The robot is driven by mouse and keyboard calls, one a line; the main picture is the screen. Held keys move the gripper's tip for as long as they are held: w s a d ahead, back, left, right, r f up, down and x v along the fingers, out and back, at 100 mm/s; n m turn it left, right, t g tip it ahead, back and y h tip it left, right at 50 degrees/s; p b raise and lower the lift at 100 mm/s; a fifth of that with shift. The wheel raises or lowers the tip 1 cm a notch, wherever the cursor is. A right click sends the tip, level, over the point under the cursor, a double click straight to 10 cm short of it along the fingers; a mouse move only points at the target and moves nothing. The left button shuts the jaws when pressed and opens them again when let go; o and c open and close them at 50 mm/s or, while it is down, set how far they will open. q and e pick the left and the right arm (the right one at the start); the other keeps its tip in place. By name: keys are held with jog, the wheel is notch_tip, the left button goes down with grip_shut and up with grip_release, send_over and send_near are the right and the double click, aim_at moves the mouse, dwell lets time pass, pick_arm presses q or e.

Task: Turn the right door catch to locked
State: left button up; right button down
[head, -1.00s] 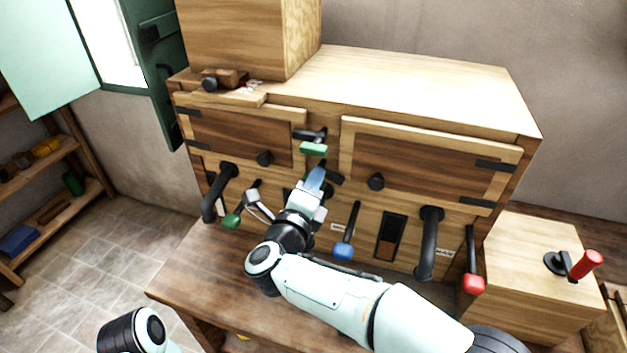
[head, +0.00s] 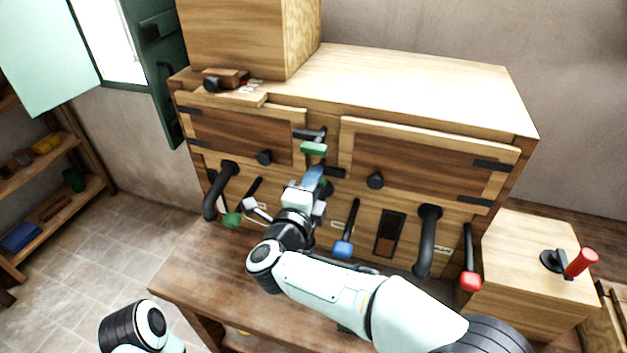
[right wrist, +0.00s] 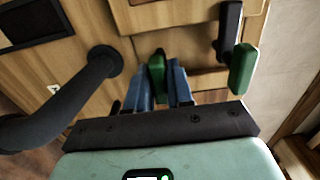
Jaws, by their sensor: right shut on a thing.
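The right door catch is the lower one on the post between the two doors. Its black bar (head: 335,172) lies about level, its end toward the right door (head: 425,165). Its green grip (right wrist: 157,72) is between the blue fingers of my right gripper (head: 316,177), which is shut on it; the right wrist view also shows these fingers (right wrist: 160,88). My gripper and wrist hide part of this catch in the head view. The upper catch (head: 313,150), also green-gripped, has its black bar level toward the left door (head: 235,135). My left gripper is out of view.
Below the doors are black curved handles (head: 428,240) and levers with green, blue (head: 343,249) and red (head: 470,281) ends, close around my right wrist. A wooden ledge (head: 210,265) runs in front. A box with a red-handled crank (head: 580,263) stands at right.

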jog(key=c, duration=1.1)
grip_release()
jog(key=b+v, duration=0.2)
jog(key=v, duration=1.1)
jog(key=shift+s, duration=0.2)
jog(key=shift+a, duration=0.1)
